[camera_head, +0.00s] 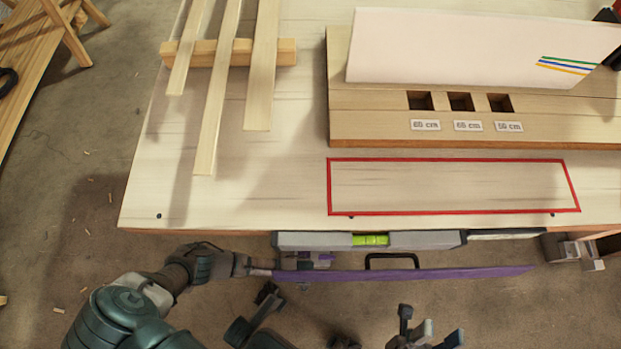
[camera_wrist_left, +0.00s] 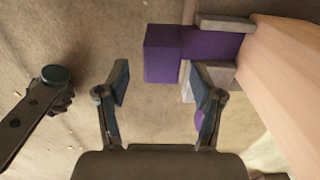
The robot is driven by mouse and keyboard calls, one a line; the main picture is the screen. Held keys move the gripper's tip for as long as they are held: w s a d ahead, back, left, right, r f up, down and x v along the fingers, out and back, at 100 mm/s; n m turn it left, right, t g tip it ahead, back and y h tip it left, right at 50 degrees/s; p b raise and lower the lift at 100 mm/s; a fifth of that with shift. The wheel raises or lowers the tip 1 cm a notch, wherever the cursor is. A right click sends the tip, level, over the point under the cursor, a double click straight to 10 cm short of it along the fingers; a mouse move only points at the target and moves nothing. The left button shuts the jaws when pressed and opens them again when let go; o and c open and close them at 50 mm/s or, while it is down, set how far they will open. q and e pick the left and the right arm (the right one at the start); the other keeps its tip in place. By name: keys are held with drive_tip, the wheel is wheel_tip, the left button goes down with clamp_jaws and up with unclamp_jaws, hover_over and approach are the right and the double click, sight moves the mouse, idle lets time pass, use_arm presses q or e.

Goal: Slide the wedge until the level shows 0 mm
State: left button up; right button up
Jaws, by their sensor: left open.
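A grey level (camera_head: 415,240) with a bright green vial lies along the table's front edge; its reading is too small to make out. A long, thin purple piece (camera_head: 430,273) runs below it; I cannot tell if it is the wedge. In the left wrist view, a purple block (camera_wrist_left: 163,55) with grey parts sits beside the pale table edge. My left gripper (camera_wrist_left: 157,82) is open, its fingers apart below the block, with nothing visibly held. My right gripper (camera_head: 430,328) is at the bottom of the head view, apart from the table; its fingers are partly cut off.
Several pale laths (camera_head: 262,70) rest across a wooden bar on the table. A red outline (camera_head: 450,212) marks a bare area. The table's front left is clear.

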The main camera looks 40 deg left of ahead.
use_arm(q)
wheel_tip(320, 180, down, 3)
drive_tip(key=shift+s+r+b, duration=0.1)
drive_tip(key=shift+s+b, duration=0.05)
drive_tip(key=shift+b, duration=0.4)
drive_tip(key=shift+w+a+f, duration=0.2)
drive_tip(key=shift+a+f, duration=0.1)
drive_tip(key=shift+a, duration=0.05)
drive_tip(key=shift+d, duration=0.25)
drive_tip(key=c, duration=0.9)
clamp_jaws()
